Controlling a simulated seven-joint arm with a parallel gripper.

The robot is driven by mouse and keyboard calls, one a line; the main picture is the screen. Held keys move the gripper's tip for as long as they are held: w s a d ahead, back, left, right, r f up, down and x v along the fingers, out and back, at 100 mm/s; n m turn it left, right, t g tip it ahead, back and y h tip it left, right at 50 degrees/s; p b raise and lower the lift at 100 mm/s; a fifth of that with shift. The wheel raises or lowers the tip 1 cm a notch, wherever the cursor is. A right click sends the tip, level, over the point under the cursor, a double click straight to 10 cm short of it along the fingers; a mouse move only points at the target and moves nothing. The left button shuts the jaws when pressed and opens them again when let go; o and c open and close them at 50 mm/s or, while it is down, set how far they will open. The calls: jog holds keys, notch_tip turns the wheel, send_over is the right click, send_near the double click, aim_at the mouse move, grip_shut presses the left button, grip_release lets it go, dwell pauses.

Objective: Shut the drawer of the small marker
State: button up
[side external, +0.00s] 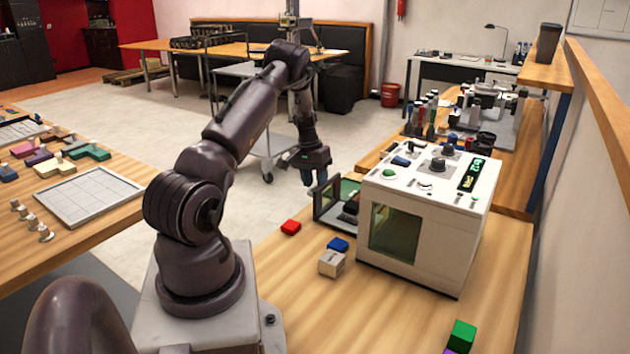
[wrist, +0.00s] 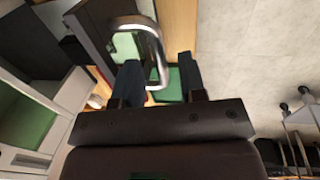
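The small marker (side external: 425,225) is a white box with a green window and a display on top, standing on the wooden table. Its drawer (side external: 325,208) is pulled out on the left side, with a dark frame and green panels. In the wrist view, the drawer's silver curved handle (wrist: 158,50) reaches to the gap between my fingertips; I cannot tell whether they touch. My gripper (wrist: 160,80) is open, its two dark fingers apart with nothing clamped. In the side external view, my gripper (side external: 307,179) hangs pointing down just beyond the drawer's outer end.
A green block (side external: 462,336) is at the near right. Bottles and equipment stand behind the marker.

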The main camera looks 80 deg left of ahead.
grip_shut()
jog(key=w+d, duration=1.1)
jog(key=shift+d, duration=0.1)
dwell(0.3)
grip_release()
notch_tip(320, 180, up, 13)
jog(key=s+a, duration=0.1)
jog(key=shift+s+a+f, duration=0.15)
jog(key=shift+s+a, duration=0.2)
jog(key=shift+s, duration=0.05)
dwell(0.5)
